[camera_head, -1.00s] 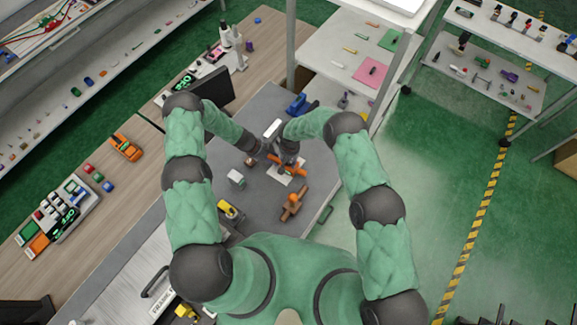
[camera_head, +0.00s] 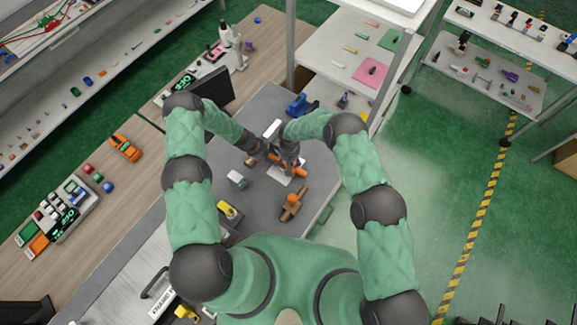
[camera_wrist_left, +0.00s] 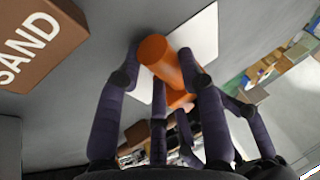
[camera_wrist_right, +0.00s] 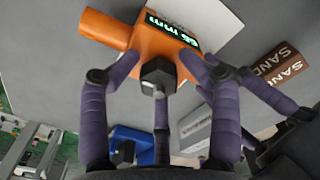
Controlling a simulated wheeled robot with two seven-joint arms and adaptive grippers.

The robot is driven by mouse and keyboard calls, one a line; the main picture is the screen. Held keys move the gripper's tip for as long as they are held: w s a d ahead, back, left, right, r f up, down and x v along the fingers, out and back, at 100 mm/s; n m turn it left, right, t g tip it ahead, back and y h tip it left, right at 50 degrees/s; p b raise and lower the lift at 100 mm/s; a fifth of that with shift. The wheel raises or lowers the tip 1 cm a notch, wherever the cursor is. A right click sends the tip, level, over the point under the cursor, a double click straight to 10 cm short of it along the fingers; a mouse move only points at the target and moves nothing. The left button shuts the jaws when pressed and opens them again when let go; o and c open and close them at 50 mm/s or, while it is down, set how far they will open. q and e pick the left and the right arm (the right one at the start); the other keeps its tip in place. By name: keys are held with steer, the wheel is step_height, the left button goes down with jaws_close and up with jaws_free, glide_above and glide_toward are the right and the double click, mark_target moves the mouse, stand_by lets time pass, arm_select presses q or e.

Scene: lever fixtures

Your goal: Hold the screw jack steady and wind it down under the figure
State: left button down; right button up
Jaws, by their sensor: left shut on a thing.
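The orange screw jack (camera_head: 300,171) stands on a white sheet (camera_head: 279,175) on the grey bench top. My left gripper (camera_wrist_left: 166,70) is shut on the jack's orange cylindrical part (camera_wrist_left: 160,58), fingers on both sides. In the right wrist view the jack body (camera_wrist_right: 140,42) carries a lit green display (camera_wrist_right: 172,29) with digits and "mm"; the number is hard to read at this angle. My right gripper (camera_wrist_right: 160,75) has its fingers spread around the jack's dark knob (camera_wrist_right: 157,74), with small gaps at the sides. In the head view the grippers hide much of the jack.
A brown block marked SAND (camera_wrist_left: 35,38) lies near the jack. A grey block (camera_head: 237,179) is to the left and a blue object (camera_head: 300,104) stands at the back of the bench.

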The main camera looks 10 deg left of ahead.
arm_select(q)
steer(key=shift+f, duration=0.1)
arm_select(e)
steer(key=shift+s+f, duration=0.15)
steer(key=shift+s, duration=0.2)
arm_select(q)
steer(key=shift+s, duration=0.15)
arm_select(e)
steer(key=shift+w+r, duration=0.15)
steer(key=shift+r, duration=1.2)
steer(key=shift+w+r, duration=0.1)
steer(key=shift+r, duration=1.2)
arm_select(q)
steer(key=shift+f, duration=0.1)
arm_select(e)
steer(key=shift+w+r, duration=0.1)
steer(key=shift+r, duration=0.15)
step_height(320, 180, up, 12)
steer(key=shift+f, duration=0.25)
arm_select(q)
steer(key=c, duration=0.7)
jaws_free()
